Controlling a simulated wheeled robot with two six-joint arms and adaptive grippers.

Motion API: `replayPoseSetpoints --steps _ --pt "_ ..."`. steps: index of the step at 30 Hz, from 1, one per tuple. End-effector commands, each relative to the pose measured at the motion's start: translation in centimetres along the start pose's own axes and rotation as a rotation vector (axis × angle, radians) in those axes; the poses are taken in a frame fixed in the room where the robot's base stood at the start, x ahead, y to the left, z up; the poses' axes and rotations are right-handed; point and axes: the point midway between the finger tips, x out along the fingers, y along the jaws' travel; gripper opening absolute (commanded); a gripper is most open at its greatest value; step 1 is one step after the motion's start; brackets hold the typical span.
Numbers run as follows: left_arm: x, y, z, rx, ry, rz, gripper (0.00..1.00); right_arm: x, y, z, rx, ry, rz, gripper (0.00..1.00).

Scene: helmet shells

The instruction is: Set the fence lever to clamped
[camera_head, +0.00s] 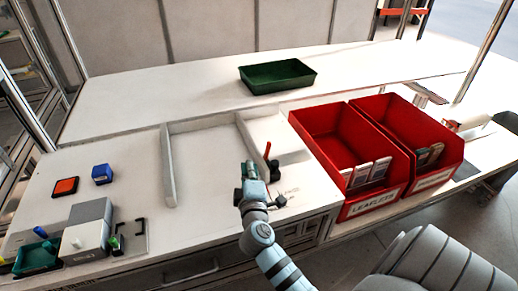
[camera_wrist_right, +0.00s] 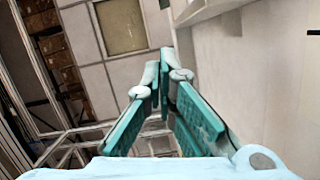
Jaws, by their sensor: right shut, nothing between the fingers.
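A lever with a red handle (camera_head: 267,149) and a black base (camera_head: 274,171) stands on the white bench, just right of a white fence bar (camera_head: 250,143). The red handle points up in the head view. My right gripper (camera_head: 249,168) is just left of the lever, apart from it as far as I can tell. In the right wrist view the teal fingers (camera_wrist_right: 167,72) come together at their tips with nothing between them. The lever does not show clearly in that view. My left gripper is not in view.
Two red bins (camera_head: 322,121) with cards in them stand right of the lever. A green tray (camera_head: 278,88) lies behind. Another white bar (camera_head: 168,178) is to the left. A blue block (camera_head: 102,173), an orange-topped pad (camera_head: 65,187) and a grey box (camera_head: 86,238) sit at left.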

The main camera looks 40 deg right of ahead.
Motion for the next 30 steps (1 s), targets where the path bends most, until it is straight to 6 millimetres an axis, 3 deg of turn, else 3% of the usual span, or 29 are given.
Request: replayPoseSetpoints --steps 12,19,30 --pt "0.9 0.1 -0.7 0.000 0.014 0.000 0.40 8.7 0.0 -0.1 -0.002 0.000 0.002 0.00" --pt "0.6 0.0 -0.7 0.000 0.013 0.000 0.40 9.4 0.0 3.2 -0.003 0.000 0.000 0.00" --pt "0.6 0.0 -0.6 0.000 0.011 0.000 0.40 9.5 0.0 3.8 -0.001 0.002 0.000 0.00"
